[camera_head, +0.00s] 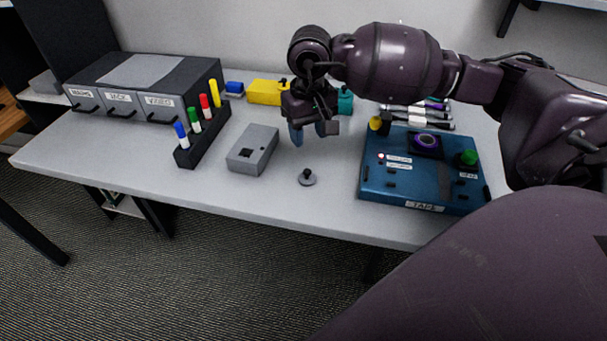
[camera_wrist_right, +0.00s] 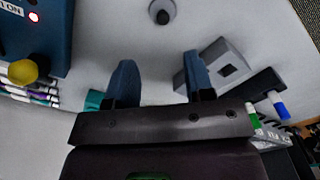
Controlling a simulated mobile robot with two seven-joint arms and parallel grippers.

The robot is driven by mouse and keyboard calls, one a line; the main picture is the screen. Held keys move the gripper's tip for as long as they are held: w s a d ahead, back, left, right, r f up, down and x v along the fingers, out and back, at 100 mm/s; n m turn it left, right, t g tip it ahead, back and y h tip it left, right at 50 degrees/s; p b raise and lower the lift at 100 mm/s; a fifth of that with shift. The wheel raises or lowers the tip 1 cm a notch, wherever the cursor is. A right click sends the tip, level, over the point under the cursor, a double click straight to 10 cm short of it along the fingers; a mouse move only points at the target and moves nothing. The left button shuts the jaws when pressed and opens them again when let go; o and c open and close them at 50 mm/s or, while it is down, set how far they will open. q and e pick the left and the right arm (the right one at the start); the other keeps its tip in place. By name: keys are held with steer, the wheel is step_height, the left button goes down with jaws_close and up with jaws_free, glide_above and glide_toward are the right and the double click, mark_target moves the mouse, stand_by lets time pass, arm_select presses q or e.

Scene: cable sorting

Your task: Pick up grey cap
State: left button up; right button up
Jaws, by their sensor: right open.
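The grey cap (camera_head: 307,178) is a small round disc with a dark knob on top. It lies on the white table between the grey box and the blue panel. It also shows at the top of the right wrist view (camera_wrist_right: 162,11). My right gripper (camera_head: 311,132) is above the table, behind the cap and apart from it. In the right wrist view its two blue fingers (camera_wrist_right: 160,75) are spread with nothing between them. My left gripper is in neither view.
A grey box (camera_head: 252,150) with a square hole stands left of the cap. A black rack (camera_head: 203,137) holds several coloured markers. A blue panel (camera_head: 385,202) with a green knob is at right. A yellow block (camera_head: 264,92) lies at the back. The table front is clear.

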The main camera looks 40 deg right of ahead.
mark_target(307, 170)
steer(key=shift+n, duration=0.3)
steer(key=shift+s+a+f, duration=0.1)
steer(key=shift+a+f, duration=0.05)
steer(key=shift+f, duration=2.6)
steer(key=shift+a+f, duration=0.1)
steer(key=shift+f, duration=2.6)
steer(key=shift+c, duration=0.4)
jaws_close()
